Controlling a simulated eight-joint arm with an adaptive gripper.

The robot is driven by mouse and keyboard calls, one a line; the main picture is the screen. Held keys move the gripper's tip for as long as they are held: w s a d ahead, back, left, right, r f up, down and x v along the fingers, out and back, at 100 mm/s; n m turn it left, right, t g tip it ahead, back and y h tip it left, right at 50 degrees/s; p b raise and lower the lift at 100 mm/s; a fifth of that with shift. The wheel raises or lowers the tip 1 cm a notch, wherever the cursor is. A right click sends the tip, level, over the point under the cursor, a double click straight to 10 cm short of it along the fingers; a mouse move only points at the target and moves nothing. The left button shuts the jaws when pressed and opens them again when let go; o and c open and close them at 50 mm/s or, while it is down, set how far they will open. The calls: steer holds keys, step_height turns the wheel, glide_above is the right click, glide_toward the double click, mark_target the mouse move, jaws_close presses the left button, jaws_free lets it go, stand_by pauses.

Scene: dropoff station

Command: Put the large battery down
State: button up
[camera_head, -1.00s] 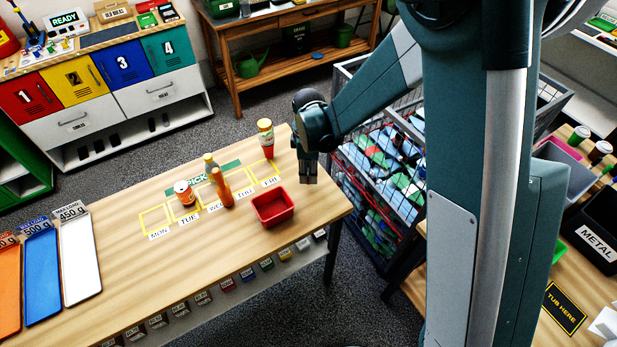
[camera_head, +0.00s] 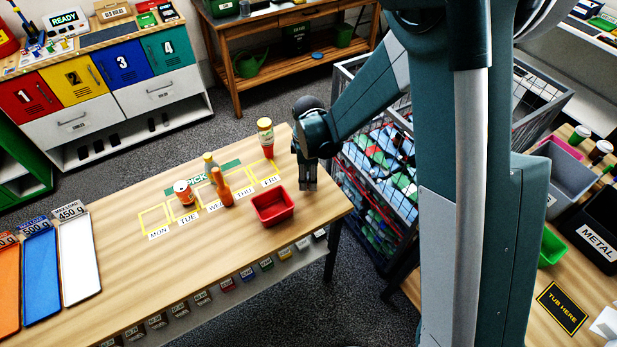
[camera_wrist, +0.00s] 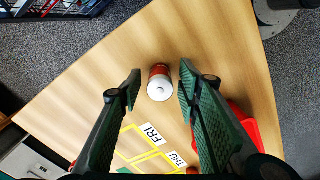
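The large battery appears to be the red cylinder (camera_wrist: 160,83) with a pale round end and small centre dot, between my finger pads in the wrist view. It looks upright on the wooden table, with the pale end facing the camera. My gripper (camera_wrist: 158,88) is open, with a visible gap on each side of the battery. In the head view my gripper (camera_head: 308,187) points down at the table's right end, right of the red tray (camera_head: 273,220). I cannot make out the battery there; the fingers seem to hide it.
A tall jar (camera_head: 265,138) stands at the FRI square, left of my gripper. A wire cage (camera_head: 375,165) is beyond the table's right edge. Bare wood lies in front of the tray.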

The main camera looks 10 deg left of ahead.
mark_target(308, 175)
steer(key=shift+r, duration=0.15)
step_height(308, 175, up, 12)
steer(key=shift+p, duration=0.4)
stand_by(0.7)
stand_by(0.6)
steer(key=s+d+r+m+t+y, duration=0.1)
steer(key=s+d+r+m+t, duration=0.15)
steer(key=d+r+m, duration=0.5)
steer(key=s+d+r+m+t, duration=0.1)
steer(key=s+d+r+m, duration=0.15)
steer(key=d+r, duration=0.9)
steer(key=s+d+r+m+t+h, duration=0.1)
steer(key=s+d+m+t, duration=0.2)
steer(key=s+d+m, duration=0.7)
steer(key=s+d, duration=0.5)
steer(key=d, duration=0.5)
steer(key=shift+s+r+t, duration=0.2)
steer(key=shift+s+t, duration=0.1)
steer(key=shift+t, duration=0.05)
